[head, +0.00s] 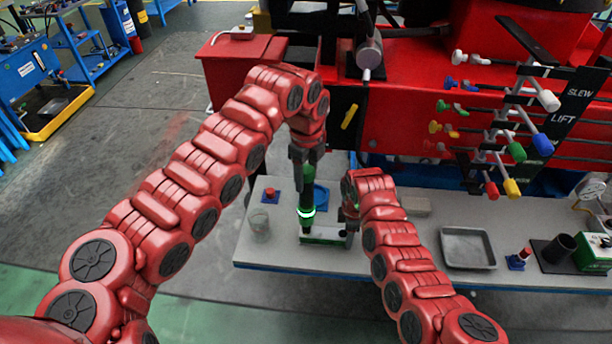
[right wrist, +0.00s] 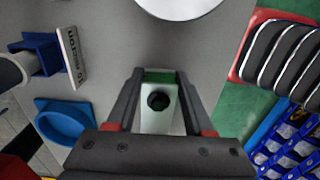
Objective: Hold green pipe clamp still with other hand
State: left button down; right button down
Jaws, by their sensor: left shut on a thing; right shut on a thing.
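The green pipe clamp (head: 325,239) is a low, pale block with green parts on the grey bench. In the right wrist view the clamp (right wrist: 158,118) is between the fingers of my right gripper (right wrist: 160,100), with a dark round spot on it. My right gripper also shows in the head view (head: 348,222), at the clamp's right end, mostly behind my arm. My left gripper (head: 306,168) is shut on an upright dark tool (head: 306,200) with green parts and a bright ring. The tool's lower end is at the clamp's left end; I cannot tell whether they touch.
A glass beaker (head: 260,224) and a blue holder with a red knob (head: 270,195) stand left of the clamp. A blue round dish (head: 320,197) is behind it. A metal tray (head: 467,249) lies to the right. The red machine with levers (head: 510,150) rises behind the bench.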

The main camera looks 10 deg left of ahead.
aim_at(306, 168)
pick_arm(q)
jog(key=shift+r, duration=0.2)
jog(key=shift+r, duration=2.45)
pick_arm(e)
jog(key=shift+c, duration=1)
grip_release()
